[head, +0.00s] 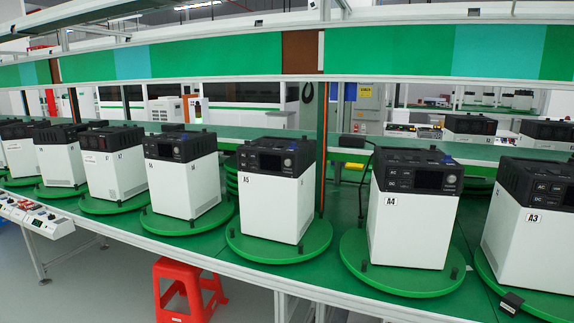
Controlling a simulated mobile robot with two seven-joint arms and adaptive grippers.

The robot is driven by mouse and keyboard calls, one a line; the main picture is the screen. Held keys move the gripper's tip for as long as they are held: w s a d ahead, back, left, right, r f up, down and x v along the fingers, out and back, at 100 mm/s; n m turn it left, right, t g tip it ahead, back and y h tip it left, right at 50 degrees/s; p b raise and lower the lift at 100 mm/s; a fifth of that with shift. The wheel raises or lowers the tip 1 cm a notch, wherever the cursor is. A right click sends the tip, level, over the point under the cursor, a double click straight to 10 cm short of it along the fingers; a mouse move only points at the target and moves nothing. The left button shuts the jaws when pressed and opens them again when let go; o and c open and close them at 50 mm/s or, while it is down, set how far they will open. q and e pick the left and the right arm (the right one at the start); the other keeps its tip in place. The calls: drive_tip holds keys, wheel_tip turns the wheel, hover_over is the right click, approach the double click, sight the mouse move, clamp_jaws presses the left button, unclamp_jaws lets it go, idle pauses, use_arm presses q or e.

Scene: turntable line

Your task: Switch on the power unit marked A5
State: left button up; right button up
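The power unit marked A5 (270,206) stands upright near the middle of the head view. It has a white body and a black top panel (276,157) with a small dark display and a round knob at the right. It sits on a round green turntable (262,249). Its label is on the upper left of the white front. I cannot make out a lit display on it. Neither of my grippers shows in the head view.
Unit A4 (408,226) stands on its own turntable to the right, with A3 (530,245) beyond it. Several similar units, including A7 (115,172), line up to the left. A red stool (187,287) stands below the bench's front edge. A green overhead panel (210,56) runs above.

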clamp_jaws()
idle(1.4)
